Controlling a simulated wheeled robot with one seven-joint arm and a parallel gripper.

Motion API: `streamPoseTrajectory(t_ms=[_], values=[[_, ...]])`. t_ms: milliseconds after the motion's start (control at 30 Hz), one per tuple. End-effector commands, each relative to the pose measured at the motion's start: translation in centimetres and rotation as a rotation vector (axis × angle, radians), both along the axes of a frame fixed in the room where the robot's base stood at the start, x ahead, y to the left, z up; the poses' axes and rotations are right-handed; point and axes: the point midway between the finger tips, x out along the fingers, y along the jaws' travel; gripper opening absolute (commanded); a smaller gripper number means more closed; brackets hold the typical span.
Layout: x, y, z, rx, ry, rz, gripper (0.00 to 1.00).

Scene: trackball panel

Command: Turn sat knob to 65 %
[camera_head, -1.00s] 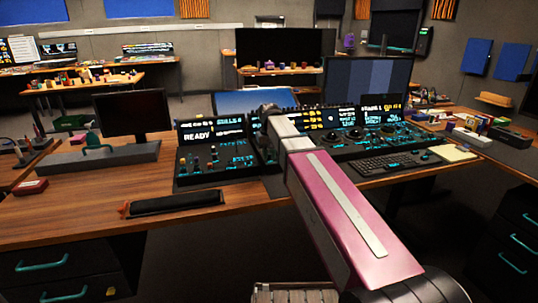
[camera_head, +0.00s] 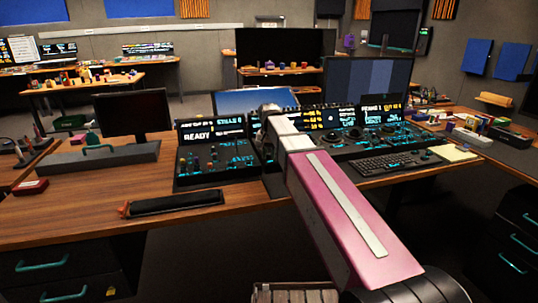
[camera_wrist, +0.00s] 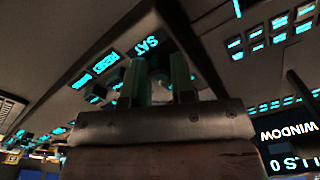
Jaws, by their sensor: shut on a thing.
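In the wrist view, my gripper (camera_wrist: 160,78) has its two greenish fingers down at the panel, close together beside the glowing SAT label (camera_wrist: 148,45). They are shut on the sat knob (camera_wrist: 160,85), a dark shape between them that is mostly hidden. The knob's pointer and its percentage cannot be read. In the head view, my pink arm reaches over the desk to the control panel (camera_head: 345,150). My wrist hides the knob and fingers there.
More glowing labels, one reading RESET (camera_wrist: 100,65), sit near the fingers. A smaller console (camera_head: 215,160) with a READY screen stands left of my arm. A keyboard (camera_head: 385,165) lies right of it. The desk's front left (camera_head: 75,215) is mostly bare wood.

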Motion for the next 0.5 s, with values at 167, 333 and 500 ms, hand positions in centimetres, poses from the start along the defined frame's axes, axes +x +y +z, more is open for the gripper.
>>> streamPoseTrajectory(t_ms=[167,333,500], values=[[-0.01,0.02,0.04,0.001,0.001,0.000,0.00],[-0.01,0.02,0.04,0.001,0.001,0.001,0.34],[0.00,0.01,0.02,0.000,0.000,0.001,0.34]])
